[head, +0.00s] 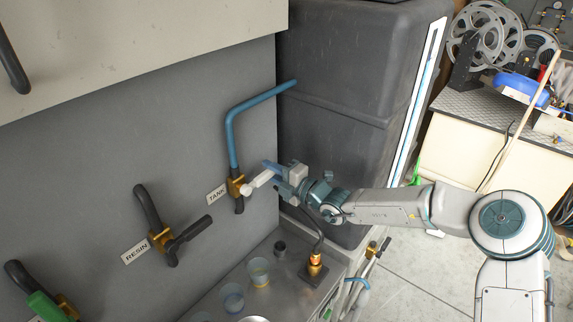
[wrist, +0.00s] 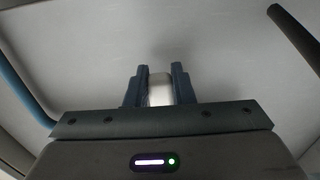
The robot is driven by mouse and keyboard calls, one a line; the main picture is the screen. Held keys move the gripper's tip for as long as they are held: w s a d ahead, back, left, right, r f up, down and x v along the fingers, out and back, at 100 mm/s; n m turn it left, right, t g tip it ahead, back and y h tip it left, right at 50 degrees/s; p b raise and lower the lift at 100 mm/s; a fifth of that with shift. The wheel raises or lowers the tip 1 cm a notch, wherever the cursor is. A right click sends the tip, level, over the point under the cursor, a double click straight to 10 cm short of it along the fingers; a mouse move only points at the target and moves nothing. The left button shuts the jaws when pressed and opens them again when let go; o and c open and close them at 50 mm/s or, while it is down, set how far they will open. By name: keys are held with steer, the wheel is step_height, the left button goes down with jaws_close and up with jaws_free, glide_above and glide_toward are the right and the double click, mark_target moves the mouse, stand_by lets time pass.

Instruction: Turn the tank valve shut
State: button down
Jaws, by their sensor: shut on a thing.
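The tank valve (head: 236,188) is a brass body on the grey wall panel, beside the "TANK" label (head: 216,195). A blue pipe (head: 231,130) runs into it from above. Its white handle (head: 249,189) sticks out from the body toward my gripper. My gripper (head: 268,175) is shut on the handle's outer end. In the wrist view the pale handle (wrist: 160,88) sits between the two dark fingers of my gripper (wrist: 159,85). The valve body is not visible in the wrist view.
The resin valve (head: 160,240) with a dark handle is lower left, and a green-handled valve (head: 45,305) is beyond it. Below is a metal counter (head: 235,275) with cups (head: 258,270) and a brass fitting (head: 315,265). A large dark tank (head: 340,100) stands close behind my gripper.

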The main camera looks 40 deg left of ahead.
steer(key=shift+f, duration=0.2)
steer(key=c, duration=1.2)
jaws_free()
steer(key=shift+c, duration=0.2)
steer(key=shift+d, duration=0.1)
steer(key=shift+w+d, duration=0.1)
steer(key=shift+d, duration=0.25)
steer(key=d+b, duration=0.3)
steer(key=d, duration=0.9)
steer(key=shift+w+d, duration=0.4)
